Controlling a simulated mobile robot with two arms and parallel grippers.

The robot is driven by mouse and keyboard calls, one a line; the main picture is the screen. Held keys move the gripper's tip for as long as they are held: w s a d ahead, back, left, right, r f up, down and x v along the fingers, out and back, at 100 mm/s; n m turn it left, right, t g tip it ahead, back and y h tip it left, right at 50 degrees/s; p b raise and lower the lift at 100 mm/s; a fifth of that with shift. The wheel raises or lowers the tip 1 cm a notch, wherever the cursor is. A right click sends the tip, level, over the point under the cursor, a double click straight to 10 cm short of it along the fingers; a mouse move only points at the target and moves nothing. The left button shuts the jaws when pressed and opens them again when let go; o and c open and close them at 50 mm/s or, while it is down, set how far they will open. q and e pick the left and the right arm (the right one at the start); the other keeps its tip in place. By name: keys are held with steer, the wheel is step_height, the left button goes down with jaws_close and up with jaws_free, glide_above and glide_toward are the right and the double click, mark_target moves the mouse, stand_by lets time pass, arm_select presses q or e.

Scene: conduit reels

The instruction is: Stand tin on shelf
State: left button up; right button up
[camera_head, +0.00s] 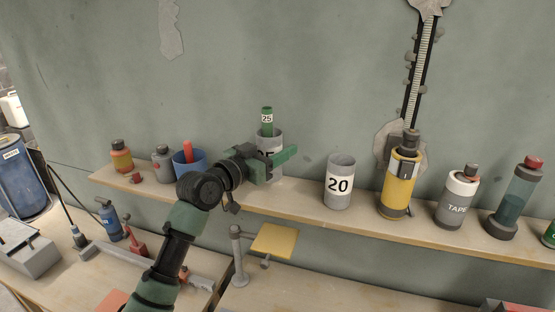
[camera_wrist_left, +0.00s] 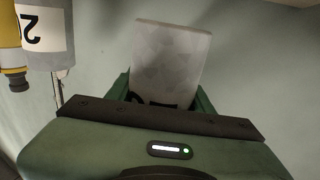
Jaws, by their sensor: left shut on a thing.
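My left gripper (camera_head: 285,163) is shut on a grey tin (camera_head: 268,141), with green fingers on either side of it. The tin is roughly upright over the left-middle part of the wooden shelf (camera_head: 300,203). Its black number is mostly hidden by the gripper. I cannot tell if its base touches the shelf. A green cylinder marked 25 (camera_head: 267,119) shows above the tin's rim, inside or behind it. In the left wrist view the held tin (camera_wrist_left: 168,55) sits between the fingers, its marking partly covered. My right gripper is not in view.
A grey tin marked 20 (camera_head: 339,186) stands on the shelf to the right, then a yellow bottle (camera_head: 401,180) and a tape can (camera_head: 457,198). A blue pot (camera_head: 188,164) stands left. A yellow plate (camera_head: 274,241) on a post is below. Bare shelf lies between the tins.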

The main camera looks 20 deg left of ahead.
arm_select(q)
step_height(320, 180, down, 3)
steer(key=shift+f+p, duration=0.2)
steer(key=shift+p, duration=0.4)
steer(key=shift+w+f+p, duration=0.1)
steer(key=shift+w+p, duration=0.1)
steer(key=shift+p, duration=0.2)
steer(key=shift+f, duration=0.2)
steer(key=shift+f, duration=0.1)
steer(key=o, duration=1.4)
steer(key=shift+c, duration=0.2)
